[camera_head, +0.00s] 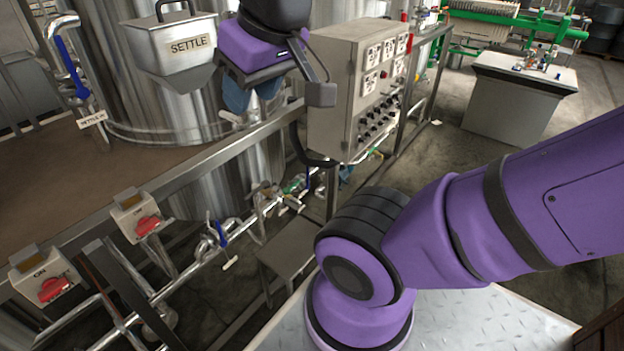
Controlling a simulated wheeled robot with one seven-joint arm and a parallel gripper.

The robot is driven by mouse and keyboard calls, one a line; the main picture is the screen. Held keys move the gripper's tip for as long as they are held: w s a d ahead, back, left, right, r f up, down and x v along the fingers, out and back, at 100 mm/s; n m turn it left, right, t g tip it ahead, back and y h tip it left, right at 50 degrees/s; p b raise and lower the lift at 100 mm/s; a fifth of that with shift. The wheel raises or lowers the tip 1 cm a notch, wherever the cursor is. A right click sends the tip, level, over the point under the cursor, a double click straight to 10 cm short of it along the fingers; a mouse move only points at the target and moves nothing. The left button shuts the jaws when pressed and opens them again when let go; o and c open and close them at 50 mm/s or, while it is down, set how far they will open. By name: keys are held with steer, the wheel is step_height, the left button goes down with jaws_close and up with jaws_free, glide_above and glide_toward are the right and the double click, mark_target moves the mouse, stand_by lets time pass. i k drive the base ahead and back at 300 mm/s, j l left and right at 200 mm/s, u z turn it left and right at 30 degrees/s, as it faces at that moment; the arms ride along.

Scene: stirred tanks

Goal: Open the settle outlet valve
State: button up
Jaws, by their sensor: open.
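The settle tank (170,112) is a steel vessel at upper left, behind a hopper with a SETTLE sign (189,45). My gripper (251,103) is in front of the tank's right side, pointing down, with two bluish fingers apart and nothing seen between them. A pale fitting (232,118) shows just below the fingers; I cannot tell whether they touch it. Lower down, a blue-handled valve (220,234) sits on the steel pipework, and another blue handle (308,180) shows farther right. No outlet label is readable, so I cannot tell which is the settle outlet valve.
A grey control box (345,85) with knobs stands right of my gripper. A steel rail (200,163) crosses below it. Two red-switch boxes (137,216) stand at lower left. A SETTLE IN tag (92,119) hangs by a blue-levered pipe.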

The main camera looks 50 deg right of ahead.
mark_target(220, 232)
steer(key=k+l, duration=0.1)
steer(key=l, duration=2.45)
steer(key=k+l, duration=0.2)
steer(key=l, duration=0.2)
steer(key=k+l, duration=0.45)
steer(key=l, duration=0.3)
steer(key=k+l, duration=0.2)
steer(key=k, duration=0.25)
steer(key=i+j, duration=0.55)
steer(key=i, duration=0.25)
steer(key=i+j, duration=0.1)
steer(key=j, duration=1.15)
steer(key=i+j, duration=0.15)
steer(key=j, duration=0.45)
steer(key=k+j, duration=0.1)
steer(key=j, duration=0.35)
steer(key=k+j, duration=0.1)
steer(key=j, duration=0.35)
steer(key=i+l, duration=0.15)
steer(key=l, duration=0.15)
